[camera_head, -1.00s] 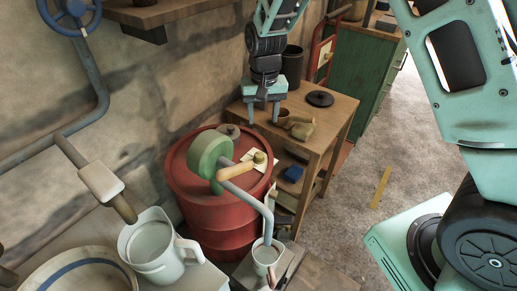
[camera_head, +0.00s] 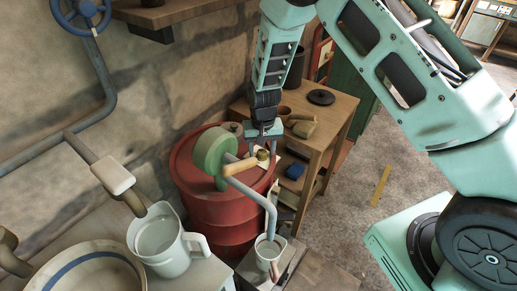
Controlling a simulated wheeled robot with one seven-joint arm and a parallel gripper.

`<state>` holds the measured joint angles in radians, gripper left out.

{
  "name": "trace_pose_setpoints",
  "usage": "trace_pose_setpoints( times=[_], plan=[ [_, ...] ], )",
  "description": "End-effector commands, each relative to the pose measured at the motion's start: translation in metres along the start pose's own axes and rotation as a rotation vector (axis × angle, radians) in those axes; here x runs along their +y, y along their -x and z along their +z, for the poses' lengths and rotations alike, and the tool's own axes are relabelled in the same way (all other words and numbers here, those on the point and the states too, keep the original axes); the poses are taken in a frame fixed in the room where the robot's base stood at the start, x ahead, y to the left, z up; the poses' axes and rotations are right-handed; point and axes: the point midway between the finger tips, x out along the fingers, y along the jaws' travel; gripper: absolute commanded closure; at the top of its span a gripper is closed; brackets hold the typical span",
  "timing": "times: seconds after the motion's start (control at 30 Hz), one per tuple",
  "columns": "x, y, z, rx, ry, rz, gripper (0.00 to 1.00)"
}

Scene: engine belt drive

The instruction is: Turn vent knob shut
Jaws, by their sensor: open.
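A red drum (camera_head: 222,212) stands against the wall, with a green hand pump on its top. The small brass vent knob (camera_head: 262,155) sits on the right side of the drum top, by a pale tag, partly covered by my gripper. My gripper (camera_head: 264,151) is open, pointing down over the knob, with its fingers to the left and right of it in the picture. Whether they touch the knob cannot be told.
The green pump (camera_head: 211,152) with its wooden handle (camera_head: 240,166) and grey spout pipe stands close to the left of my gripper. A wooden table (camera_head: 334,112) is behind it. A white jug (camera_head: 160,240) and a cup (camera_head: 267,252) stand in front.

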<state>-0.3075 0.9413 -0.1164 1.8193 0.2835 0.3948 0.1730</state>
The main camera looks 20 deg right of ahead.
Motion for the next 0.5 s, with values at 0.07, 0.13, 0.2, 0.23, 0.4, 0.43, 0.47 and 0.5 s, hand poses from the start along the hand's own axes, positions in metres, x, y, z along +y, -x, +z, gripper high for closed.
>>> trace_pose_setpoints(
  times=[0.07,0.13,0.2,0.23,0.4,0.43,0.47,0.5],
  plan=[
    [-0.0002,0.0002,-0.0001,0.0,0.0,0.0,0.5],
    [-0.0002,0.0003,0.0,0.0,0.0,0.0,0.61],
    [-0.0002,0.0004,0.0,0.0,0.0,0.0,0.81],
    [-0.0003,0.0004,-0.0001,0.0,0.0,0.0,0.89],
    [-0.0006,0.0006,0.0,0.0,0.002,-0.001,0.95],
    [-0.0007,0.0006,0.0001,0.0,0.003,-0.001,0.95],
    [-0.0007,0.0006,0.0001,0.0,0.005,-0.001,0.95],
    [-0.0009,0.0006,0.0001,0.0,0.01,-0.001,0.95]
  ],
)
